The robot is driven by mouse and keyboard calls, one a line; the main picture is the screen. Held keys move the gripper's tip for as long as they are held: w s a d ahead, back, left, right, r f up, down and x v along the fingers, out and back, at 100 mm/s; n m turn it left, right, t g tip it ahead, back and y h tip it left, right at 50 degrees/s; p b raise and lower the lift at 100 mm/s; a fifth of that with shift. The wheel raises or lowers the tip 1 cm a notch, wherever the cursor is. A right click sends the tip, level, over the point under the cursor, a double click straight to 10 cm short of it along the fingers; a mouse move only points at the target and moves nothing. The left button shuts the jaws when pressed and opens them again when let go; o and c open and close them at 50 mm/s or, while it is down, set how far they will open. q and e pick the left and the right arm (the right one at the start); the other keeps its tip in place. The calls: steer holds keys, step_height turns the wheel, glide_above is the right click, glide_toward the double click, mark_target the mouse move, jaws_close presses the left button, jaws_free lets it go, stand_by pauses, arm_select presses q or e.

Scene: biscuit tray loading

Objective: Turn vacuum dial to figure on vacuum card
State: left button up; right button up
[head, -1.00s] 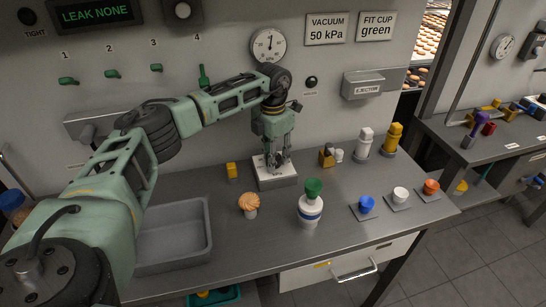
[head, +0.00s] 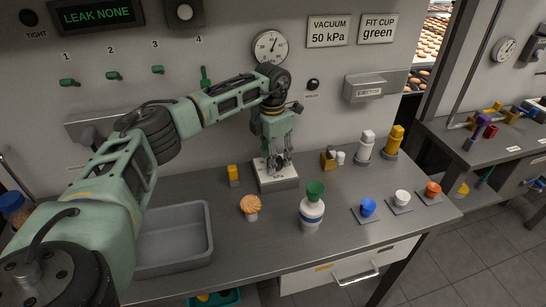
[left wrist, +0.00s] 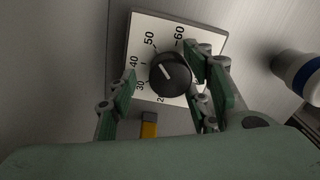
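The vacuum card (head: 329,30) on the wall reads "VACUUM 50 kPa". The vacuum dial is a black knob (left wrist: 170,73) with a white pointer line on a white scale plate (left wrist: 150,22) marked 30, 40, 50 and 60. The pointer aims up-left, seemingly between 40 and 50. My left gripper (left wrist: 168,82) is open, with its green fingers either side of the knob; a gap shows on the left side. In the head view my left gripper (head: 279,163) points down over the dial's box (head: 277,183) and hides the knob. My right gripper is not in view.
A round gauge (head: 270,47) hangs above the arm. A grey tray (head: 209,238), a biscuit on a stand (head: 250,204) and a white bottle with green cup (head: 312,213) are on the bench. Coloured cups stand at the right. The front middle bench is clear.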

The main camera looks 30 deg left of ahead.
arm_select(q)
steer(key=shift+d, duration=0.1)
steer(key=shift+d+r, duration=0.1)
steer(key=shift+r, duration=0.3)
step_height(320, 180, up, 11)
stand_by(0.6)
